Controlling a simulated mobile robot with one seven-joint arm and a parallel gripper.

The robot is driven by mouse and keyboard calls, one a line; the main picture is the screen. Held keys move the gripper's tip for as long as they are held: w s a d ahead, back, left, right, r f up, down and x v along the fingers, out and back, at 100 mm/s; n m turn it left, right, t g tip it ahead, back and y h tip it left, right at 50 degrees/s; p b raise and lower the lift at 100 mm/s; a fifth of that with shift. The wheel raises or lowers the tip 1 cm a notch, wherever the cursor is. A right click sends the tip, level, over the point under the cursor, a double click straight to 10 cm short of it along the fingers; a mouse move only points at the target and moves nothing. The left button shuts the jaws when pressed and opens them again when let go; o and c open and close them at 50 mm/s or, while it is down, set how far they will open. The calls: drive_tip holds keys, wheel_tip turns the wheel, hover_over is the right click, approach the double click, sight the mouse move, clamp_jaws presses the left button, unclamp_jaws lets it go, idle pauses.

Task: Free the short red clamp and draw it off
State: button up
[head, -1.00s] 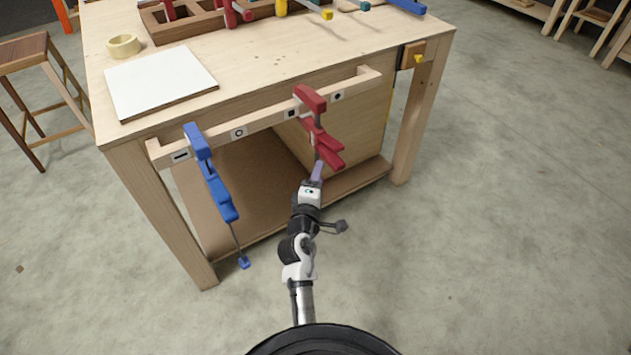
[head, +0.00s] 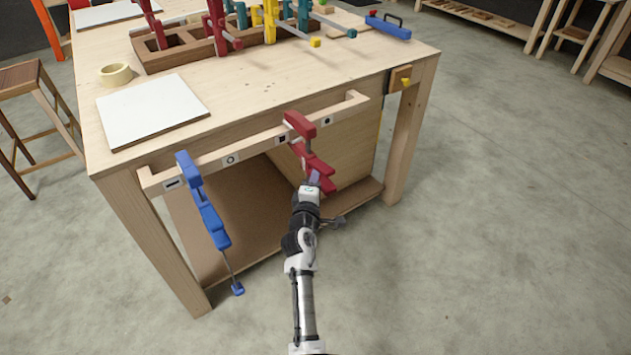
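The short red clamp (head: 301,124) hangs on the pale wooden rail (head: 256,143) along the front of the bench, beside a small dark square mark. Its upper jaw is over the rail, and its lower red parts (head: 317,170) hang beneath. My gripper (head: 314,179) points up at the clamp's lower end, and its tip overlaps the lowest red part in the picture. I cannot tell whether it touches the clamp. The fingers are small and seen from behind, so their opening is hidden. A longer blue clamp (head: 207,212) hangs on the rail to the left, its bar reaching well down.
The bench top (head: 270,95) holds a white board (head: 152,110), a tape roll (head: 116,75) and a brown rack (head: 185,56) with several coloured clamps. A lower shelf (head: 245,240) and a panel (head: 345,150) lie behind the rail. The floor (head: 480,230) at right is clear.

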drive_tip(key=shift+f, duration=0.15)
clamp_jaws()
wheel_tip(320, 180, down, 7)
drive_tip(key=b, duration=0.7)
drive_tip(key=shift+f, duration=0.2)
idle(0.7)
drive_tip(key=shift+s+r, duration=0.1)
drive_tip(key=shift+r, duration=0.05)
